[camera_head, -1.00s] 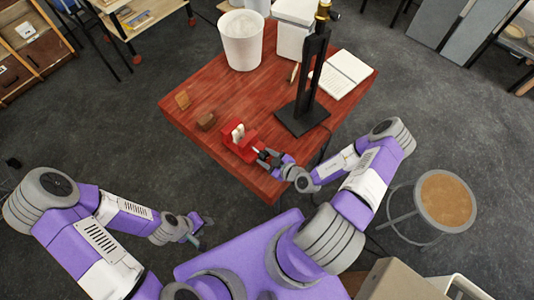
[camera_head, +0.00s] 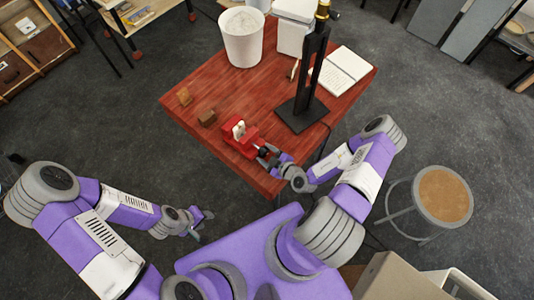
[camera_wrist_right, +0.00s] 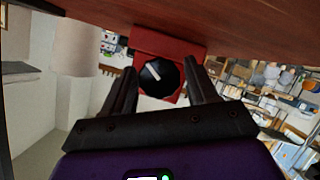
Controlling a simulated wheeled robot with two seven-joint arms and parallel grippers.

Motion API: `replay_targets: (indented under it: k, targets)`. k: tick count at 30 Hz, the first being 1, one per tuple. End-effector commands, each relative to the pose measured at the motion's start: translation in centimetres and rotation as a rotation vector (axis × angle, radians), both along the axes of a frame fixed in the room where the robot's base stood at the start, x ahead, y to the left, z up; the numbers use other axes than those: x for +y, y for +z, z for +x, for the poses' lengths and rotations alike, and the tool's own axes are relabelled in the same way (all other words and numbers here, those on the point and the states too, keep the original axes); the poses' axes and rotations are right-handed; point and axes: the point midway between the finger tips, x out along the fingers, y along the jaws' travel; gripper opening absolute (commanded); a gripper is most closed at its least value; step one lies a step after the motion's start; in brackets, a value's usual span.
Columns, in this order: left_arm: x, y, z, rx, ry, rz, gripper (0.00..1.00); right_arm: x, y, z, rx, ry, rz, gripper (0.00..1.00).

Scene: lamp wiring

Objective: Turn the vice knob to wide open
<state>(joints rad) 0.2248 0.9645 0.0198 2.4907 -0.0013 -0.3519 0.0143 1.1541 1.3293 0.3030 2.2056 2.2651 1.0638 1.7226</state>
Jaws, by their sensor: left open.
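The red vice (camera_head: 234,142) sits near the front edge of the red-brown table, holding a pale piece between its jaws. In the right wrist view, the vice (camera_wrist_right: 150,42) shows its black round knob (camera_wrist_right: 154,84) with a white, slanted mark. My right gripper (camera_wrist_right: 159,68) is open, with one finger on each side of the knob and gaps visible beside it. In the head view, my right gripper (camera_head: 267,155) is at the vice's front end; the knob is hard to make out there. My left gripper (camera_head: 205,222) is open and empty, off the table at the lower left.
A round stool (camera_head: 443,194) stands at the right.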

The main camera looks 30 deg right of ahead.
Motion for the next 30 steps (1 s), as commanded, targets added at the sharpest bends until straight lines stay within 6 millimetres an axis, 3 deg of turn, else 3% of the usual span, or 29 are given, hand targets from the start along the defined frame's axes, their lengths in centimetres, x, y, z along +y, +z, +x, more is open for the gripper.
replay_targets:
  k: [2,12,24,30]
  targets:
    - [0.0,0.0,0.0,0.000,0.000,0.000,0.43,0.0,0.0,0.0,-0.001,-0.001,0.000,0.70]
    - [0.0,0.0,0.0,0.000,0.000,0.000,0.43,-0.2,0.1,-0.3,-0.001,-0.003,0.000,0.71]
    - [0.0,-0.3,0.0,0.000,0.000,0.000,0.43,-1.7,2.4,-5.7,0.001,-0.004,-0.001,0.71]
    - [0.0,-0.3,0.0,0.000,0.000,0.000,0.43,-1.9,2.9,-6.7,-0.001,-0.002,0.001,0.71]
